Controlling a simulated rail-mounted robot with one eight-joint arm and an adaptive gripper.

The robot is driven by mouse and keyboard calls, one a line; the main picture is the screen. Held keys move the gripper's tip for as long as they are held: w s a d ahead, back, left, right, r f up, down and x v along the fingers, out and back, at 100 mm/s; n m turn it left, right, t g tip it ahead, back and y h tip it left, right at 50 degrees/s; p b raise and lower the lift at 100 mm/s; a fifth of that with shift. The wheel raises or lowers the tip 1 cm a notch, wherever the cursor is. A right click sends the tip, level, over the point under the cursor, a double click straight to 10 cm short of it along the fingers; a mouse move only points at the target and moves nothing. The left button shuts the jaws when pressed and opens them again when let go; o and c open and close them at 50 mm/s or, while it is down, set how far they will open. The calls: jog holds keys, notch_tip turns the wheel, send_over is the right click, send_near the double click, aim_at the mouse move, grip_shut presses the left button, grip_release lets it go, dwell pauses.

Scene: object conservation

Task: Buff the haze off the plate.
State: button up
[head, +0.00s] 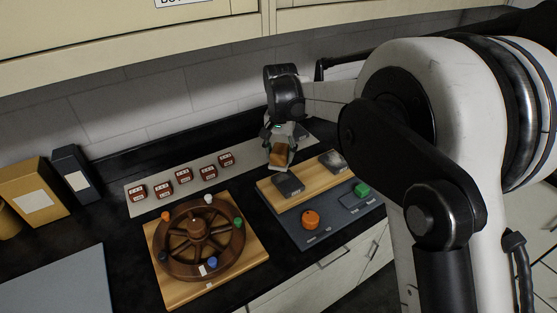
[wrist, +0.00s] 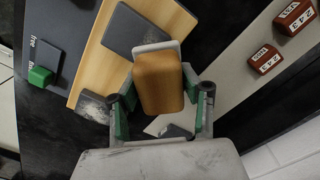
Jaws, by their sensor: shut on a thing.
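In the wrist view the block (wrist: 160,82) sits between the two green-lined fingers of my gripper (wrist: 162,98). The block appears apart from both plates.
The wooden board (head: 306,180) lies on a grey panel (head: 335,222) with an orange knob (head: 310,219) and a green block (head: 361,190). A spoked brown wheel (head: 190,245) stands at left. Red labelled blocks (head: 184,175) line a pale strip (head: 236,178).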

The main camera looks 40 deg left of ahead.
jog(key=shift+r+p, duration=0.7)
jog(key=shift+r, duration=1.55)
